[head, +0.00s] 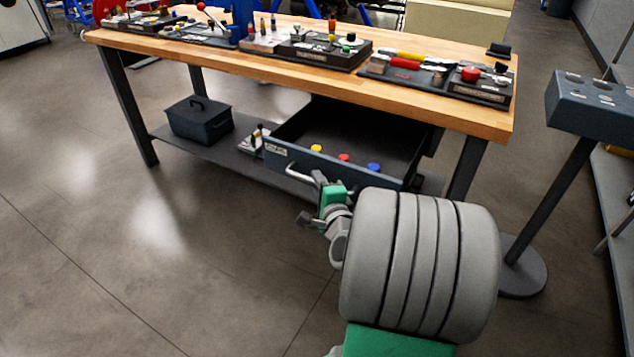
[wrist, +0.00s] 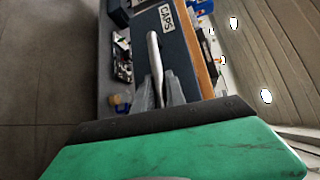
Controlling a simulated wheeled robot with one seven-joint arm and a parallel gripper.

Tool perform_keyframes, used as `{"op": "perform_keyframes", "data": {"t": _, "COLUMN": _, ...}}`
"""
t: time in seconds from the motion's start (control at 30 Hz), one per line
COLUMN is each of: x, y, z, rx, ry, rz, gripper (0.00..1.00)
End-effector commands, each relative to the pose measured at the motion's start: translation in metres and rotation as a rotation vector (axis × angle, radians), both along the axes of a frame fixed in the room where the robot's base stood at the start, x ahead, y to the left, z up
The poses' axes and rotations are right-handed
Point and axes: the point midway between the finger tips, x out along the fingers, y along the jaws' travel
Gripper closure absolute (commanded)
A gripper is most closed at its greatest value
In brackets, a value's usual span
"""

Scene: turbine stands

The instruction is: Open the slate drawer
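The slate drawer (head: 280,155) hangs under the wooden workbench and is pulled well out, its inside showing yellow, red and blue round pieces. Its front carries a label that reads CAPS in the wrist view (wrist: 180,50). A silver bar handle (head: 300,174) is fixed to the front; it also shows in the wrist view (wrist: 155,60), running down between my fingers. My gripper (wrist: 160,92) is at this handle, with one finger on each side and seemingly closed on it. In the head view my wrist and arm partly hide the handle's right end and the drawer's front.
The workbench (head: 270,72) bears several trays of parts and tools. A dark lidded box (head: 199,120) stands on its lower shelf. A slate stand (head: 590,105) with a round foot is at the right. The floor left of my arm is clear.

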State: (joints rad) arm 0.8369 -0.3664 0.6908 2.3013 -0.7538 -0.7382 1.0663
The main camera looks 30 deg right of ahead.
Motion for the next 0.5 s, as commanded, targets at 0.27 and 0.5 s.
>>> {"op": "perform_keyframes", "data": {"t": 0.27, "x": 0.0002, "y": 0.0005, "z": -0.0001, "rx": -0.001, "ry": 0.001, "rz": 0.001, "gripper": 0.64}}
{"op": "perform_keyframes", "data": {"t": 0.5, "x": -0.0027, "y": 0.0009, "z": 0.0001, "rx": -0.001, "ry": 0.001, "rz": 0.0, "gripper": 0.64}}
